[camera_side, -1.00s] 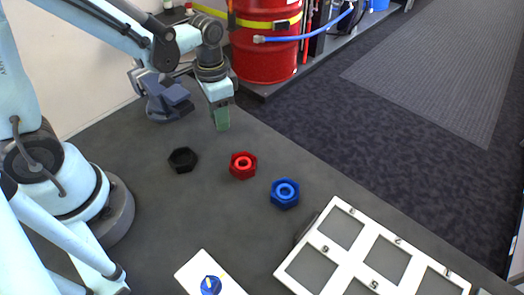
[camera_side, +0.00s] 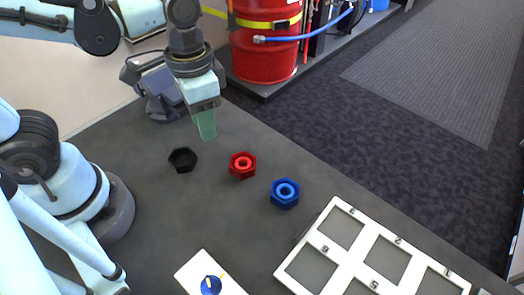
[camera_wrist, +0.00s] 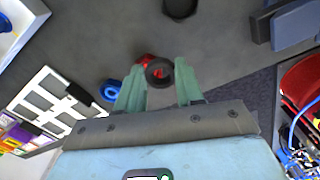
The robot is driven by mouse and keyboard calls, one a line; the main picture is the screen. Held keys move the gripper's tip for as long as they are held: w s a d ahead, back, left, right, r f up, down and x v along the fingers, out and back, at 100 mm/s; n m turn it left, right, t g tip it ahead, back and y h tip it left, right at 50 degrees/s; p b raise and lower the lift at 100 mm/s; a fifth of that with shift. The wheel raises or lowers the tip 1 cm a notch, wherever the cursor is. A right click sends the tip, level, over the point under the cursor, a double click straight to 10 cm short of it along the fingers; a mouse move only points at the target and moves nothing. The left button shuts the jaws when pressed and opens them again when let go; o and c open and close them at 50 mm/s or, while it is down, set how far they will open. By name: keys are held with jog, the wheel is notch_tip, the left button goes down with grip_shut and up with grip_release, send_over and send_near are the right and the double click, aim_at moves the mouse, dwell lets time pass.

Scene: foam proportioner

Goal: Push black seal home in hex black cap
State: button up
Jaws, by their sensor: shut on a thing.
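The hex black cap (camera_side: 182,160) stands on the dark table, open side up, in the side view. It also shows at the top edge of the wrist view (camera_wrist: 180,8), partly cut off. My gripper (camera_side: 207,136) has green fingers and hangs above the table, behind and right of the black cap, apart from it. In the wrist view the black seal (camera_wrist: 159,72), a ring, is held between the fingertips (camera_wrist: 160,84). In the side view the fingers hide the seal.
A red hex piece (camera_side: 243,166) and a blue hex piece (camera_side: 285,194) stand to the right of the black cap. A white frame tray (camera_side: 325,248) lies front right. A grey vise (camera_side: 160,95) stands at the back left. Table around the black cap is clear.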

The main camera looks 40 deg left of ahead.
jog(key=s+a+f, duration=0.2)
jog(key=s+a, duration=0.2)
jog(key=a, duration=0.2)
jog(key=shift+n, duration=0.3)
jog(key=shift+s+d+f, duration=0.1)
jog(key=shift+d+f, duration=0.05)
jog(key=shift+f, duration=2.95)
jog(key=o, duration=1.1)
jog(key=shift+o, duration=0.2)
jog(key=shift+o, duration=1.3)
